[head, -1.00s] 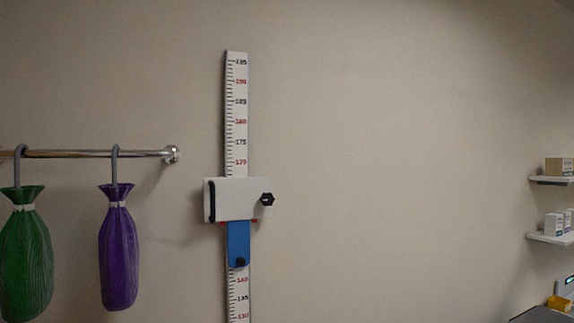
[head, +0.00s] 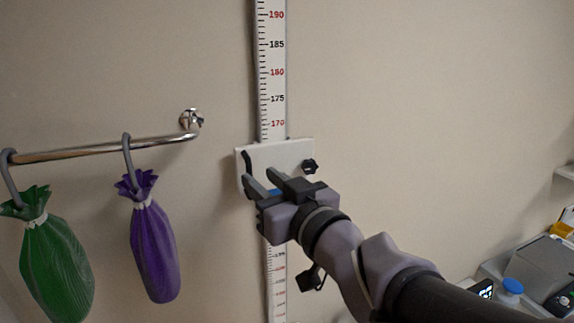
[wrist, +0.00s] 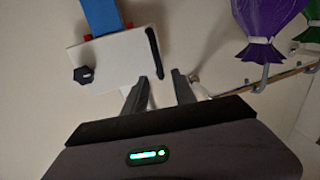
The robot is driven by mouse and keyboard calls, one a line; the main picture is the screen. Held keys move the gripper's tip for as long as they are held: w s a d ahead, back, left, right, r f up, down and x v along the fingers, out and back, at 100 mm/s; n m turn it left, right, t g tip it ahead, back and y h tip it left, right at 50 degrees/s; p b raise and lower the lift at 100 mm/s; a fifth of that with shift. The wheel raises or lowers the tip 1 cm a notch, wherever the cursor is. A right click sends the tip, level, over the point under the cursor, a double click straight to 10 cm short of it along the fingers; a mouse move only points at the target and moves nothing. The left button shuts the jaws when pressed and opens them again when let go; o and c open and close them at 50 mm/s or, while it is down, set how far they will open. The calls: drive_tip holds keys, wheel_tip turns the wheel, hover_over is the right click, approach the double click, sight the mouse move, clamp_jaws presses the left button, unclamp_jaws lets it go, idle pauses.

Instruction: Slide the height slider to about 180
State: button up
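The height slider is a white block (head: 290,152) on a vertical ruler (head: 271,60) fixed to the wall. Its top edge sits just below the 170 mark. It has a black bar handle (head: 248,162) on its left and a black knob (head: 310,166) on its right. My gripper (head: 261,179) is in front of the block's lower left, fingers apart and empty. In the wrist view, which is upside down, the block (wrist: 115,55) and the handle (wrist: 154,52) lie just beyond the open fingertips (wrist: 160,76). The handle's near end lines up between them; contact cannot be told.
Left of the ruler, a metal rail (head: 90,150) holds a purple bag (head: 153,250) and a green bag (head: 55,265). A blue piece (wrist: 101,15) hangs below the block. Shelves and a counter with a blue-capped container (head: 510,290) are at lower right. The wall right of the ruler is bare.

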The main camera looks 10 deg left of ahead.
sight(251, 168)
drive_tip(key=x, duration=0.6)
drive_tip(key=shift+r+p, duration=0.1)
drive_tip(key=shift+p, duration=0.3)
drive_tip(key=shift+d, duration=0.1)
clamp_jaws()
idle(0.8)
